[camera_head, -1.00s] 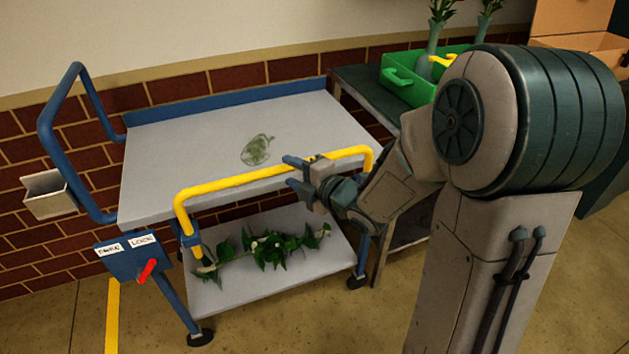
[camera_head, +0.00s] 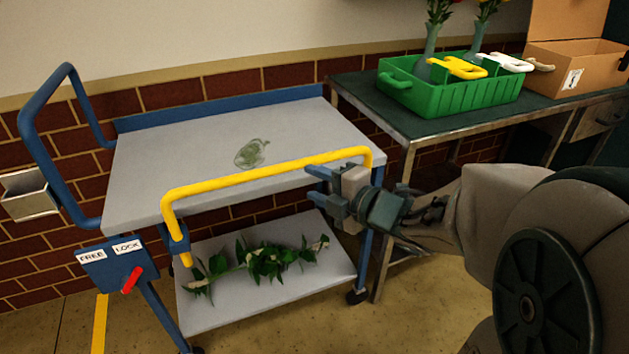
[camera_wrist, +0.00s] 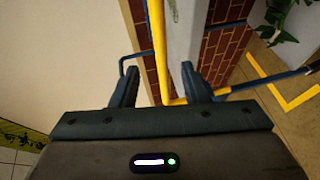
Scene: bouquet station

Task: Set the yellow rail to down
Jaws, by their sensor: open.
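The yellow rail (camera_head: 250,174) is a bent bar along the near side of a grey-topped cart (camera_head: 215,135). Its long bar stands raised, a little above the top's near edge. My gripper (camera_head: 316,184) is open near the rail's right part, its fingers pointing left, slightly below the bar in the head view. In the wrist view the rail (camera_wrist: 158,50) runs lengthwise between the two spread fingers of my gripper (camera_wrist: 159,68). I cannot tell whether either finger touches it. The rail's left end meets a blue bracket (camera_head: 177,240) on the cart.
A red lever (camera_head: 131,280) sits on a blue plate marked FREE and LOCK, tilted towards LOCK. Leafy stems (camera_head: 265,260) lie on the lower shelf (camera_head: 230,310). A green crate (camera_head: 450,100) stands on the dark table (camera_head: 350,90) at right. Floor in front is clear.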

